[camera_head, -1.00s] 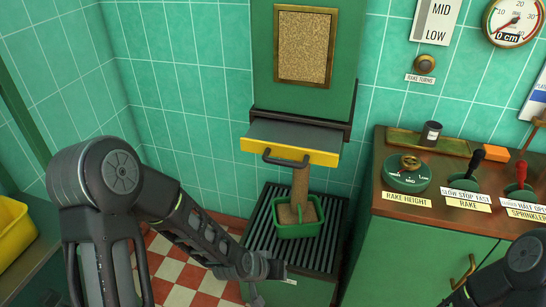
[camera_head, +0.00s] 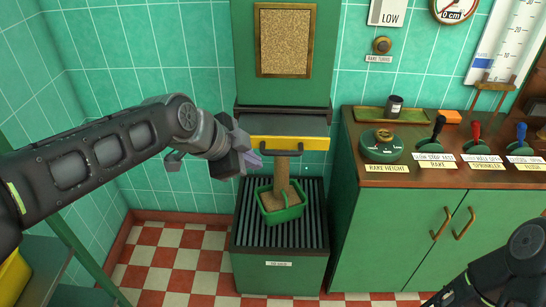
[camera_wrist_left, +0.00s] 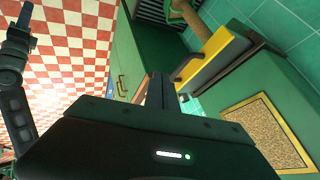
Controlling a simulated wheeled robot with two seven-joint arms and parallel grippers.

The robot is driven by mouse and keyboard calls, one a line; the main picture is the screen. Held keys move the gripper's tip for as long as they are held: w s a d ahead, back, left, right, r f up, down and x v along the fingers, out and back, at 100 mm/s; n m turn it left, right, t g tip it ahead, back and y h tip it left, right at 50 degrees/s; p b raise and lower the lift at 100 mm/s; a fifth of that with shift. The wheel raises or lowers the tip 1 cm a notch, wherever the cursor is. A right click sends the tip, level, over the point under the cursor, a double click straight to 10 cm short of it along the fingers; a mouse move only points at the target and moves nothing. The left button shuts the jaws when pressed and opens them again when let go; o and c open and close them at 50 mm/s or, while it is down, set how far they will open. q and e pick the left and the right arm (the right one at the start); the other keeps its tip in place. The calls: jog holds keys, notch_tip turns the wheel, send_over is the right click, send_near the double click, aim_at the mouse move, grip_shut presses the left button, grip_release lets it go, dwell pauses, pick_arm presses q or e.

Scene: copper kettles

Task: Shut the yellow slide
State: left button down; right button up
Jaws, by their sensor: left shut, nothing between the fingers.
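The yellow slide (camera_head: 280,143) sits under the green chute, its grey top plate showing and a dark bar handle on its yellow front. A brown stream of grain (camera_head: 282,172) runs from under it into a green tub (camera_head: 283,213). My left gripper (camera_head: 254,158) is shut and empty, just left of the handle and close to the slide's left end; I cannot tell if it touches. In the left wrist view the slide (camera_wrist_left: 222,60) lies beyond the shut fingers (camera_wrist_left: 162,88). My right arm shows at lower right, but its gripper is out of view.
The tub stands on a dark slatted grate (camera_head: 247,225) on a green box. Checkered floor (camera_head: 175,265) is clear at left.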

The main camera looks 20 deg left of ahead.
pick_arm(q)
jog(key=shift+w+f, duration=0.1)
jog(key=w+d+f+p, duration=0.1)
jog(key=w+f+p, duration=0.2)
jog(key=w+f, duration=0.3)
jog(key=w, duration=0.3)
jog(key=shift+w+d+f+p, duration=0.2)
jog(key=shift+w+f+p, duration=0.1)
jog(key=shift+f+p, duration=0.1)
